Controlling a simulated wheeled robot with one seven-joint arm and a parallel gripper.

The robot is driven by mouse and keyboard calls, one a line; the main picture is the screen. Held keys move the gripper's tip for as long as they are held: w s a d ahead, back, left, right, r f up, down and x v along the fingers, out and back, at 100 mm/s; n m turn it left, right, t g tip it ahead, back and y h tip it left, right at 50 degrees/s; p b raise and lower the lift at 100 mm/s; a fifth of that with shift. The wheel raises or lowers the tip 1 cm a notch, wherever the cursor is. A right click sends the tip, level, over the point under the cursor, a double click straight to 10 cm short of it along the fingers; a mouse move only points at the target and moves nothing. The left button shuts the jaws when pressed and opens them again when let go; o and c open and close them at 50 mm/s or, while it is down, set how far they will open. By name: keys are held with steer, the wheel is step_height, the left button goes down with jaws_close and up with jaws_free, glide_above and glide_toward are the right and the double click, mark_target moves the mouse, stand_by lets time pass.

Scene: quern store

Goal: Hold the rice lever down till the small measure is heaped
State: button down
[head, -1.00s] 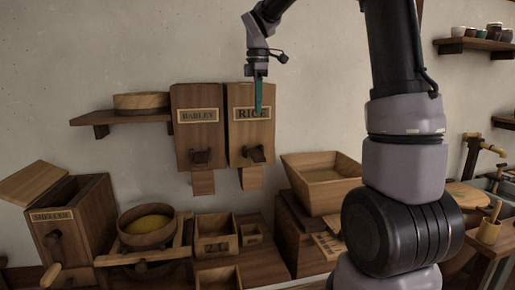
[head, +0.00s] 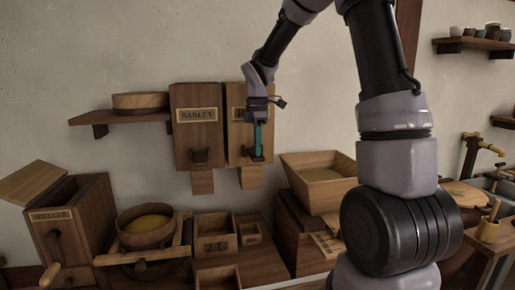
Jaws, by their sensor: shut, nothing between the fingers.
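The rice bin (head: 237,132) hangs on the wall, its label now mostly hidden behind my arm. Its dark lever (head: 247,153) sticks out low on its front, and a wooden chute (head: 250,178) hangs below. My gripper (head: 259,155) is shut and empty, with its teal fingers pointing down in front of the lever's right side. I cannot tell whether they touch it. A small square wooden box (head: 250,234), likely the small measure, stands on the bench below the chute. I see no heap in it.
The barley bin (head: 196,135) with its own lever hangs close on the left. A larger wooden box (head: 215,240) stands beside the small one. A wide wooden hopper (head: 320,180) stands to the right. A bowl of yellow grain (head: 146,224) and the sheller (head: 75,225) are at the left.

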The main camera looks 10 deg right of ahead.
mark_target(258, 161)
steer(key=shift+f, duration=0.15)
steer(key=shift+s+f+t, duration=0.3)
steer(key=shift+f+t, duration=0.1)
steer(key=shift+t, duration=0.1)
step_height(258, 161, down, 3)
steer(key=shift+s+f, duration=0.25)
steer(key=shift+f, duration=0.05)
steer(key=shift+s+f, duration=0.1)
steer(key=shift+s, duration=0.05)
stand_by(0.7)
stand_by(0.7)
